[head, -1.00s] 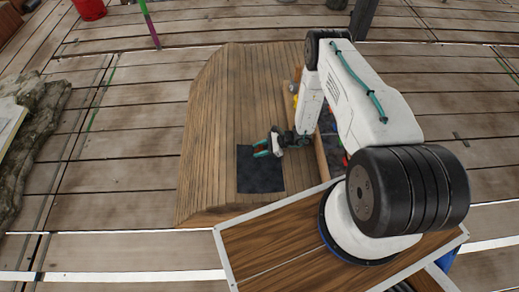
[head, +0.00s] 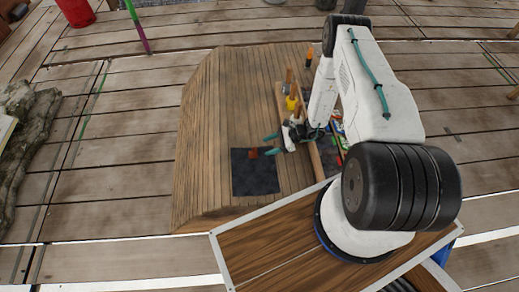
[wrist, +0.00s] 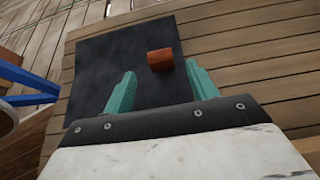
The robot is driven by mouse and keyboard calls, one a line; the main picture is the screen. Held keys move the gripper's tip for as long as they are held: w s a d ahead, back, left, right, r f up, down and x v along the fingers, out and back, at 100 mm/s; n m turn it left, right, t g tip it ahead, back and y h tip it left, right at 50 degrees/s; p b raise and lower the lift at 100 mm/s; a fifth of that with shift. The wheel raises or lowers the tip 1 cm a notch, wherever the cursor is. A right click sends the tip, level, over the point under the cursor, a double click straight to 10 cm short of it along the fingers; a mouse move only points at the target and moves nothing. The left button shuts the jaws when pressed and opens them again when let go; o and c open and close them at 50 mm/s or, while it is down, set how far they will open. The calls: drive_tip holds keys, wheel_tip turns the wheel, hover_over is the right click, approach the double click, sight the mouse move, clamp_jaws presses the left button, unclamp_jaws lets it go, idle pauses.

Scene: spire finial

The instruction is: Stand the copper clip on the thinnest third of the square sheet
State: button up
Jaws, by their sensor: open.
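The dark, nearly black square sheet (head: 256,180) lies on the brown plank table; it also fills much of the wrist view (wrist: 105,65). The copper clip (head: 253,153), a short curved orange-brown piece, rests on the sheet near its far edge, right of the middle in the head view. The wrist view shows the clip (wrist: 160,60) just beyond my fingertips. My gripper (head: 271,144) is open and empty, its teal fingers apart, pulled back to the right of the clip without touching it. I cannot tell the sheet's thickness differences.
A wooden rail (head: 315,158) runs along the table's right side, with a yellow item (head: 292,103) and small tools near it. Coloured pieces lie beyond the rail. The table left of the sheet is clear. A blue bar (wrist: 25,78) shows at left in the wrist view.

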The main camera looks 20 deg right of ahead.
drive_tip(key=shift+v, duration=1.8)
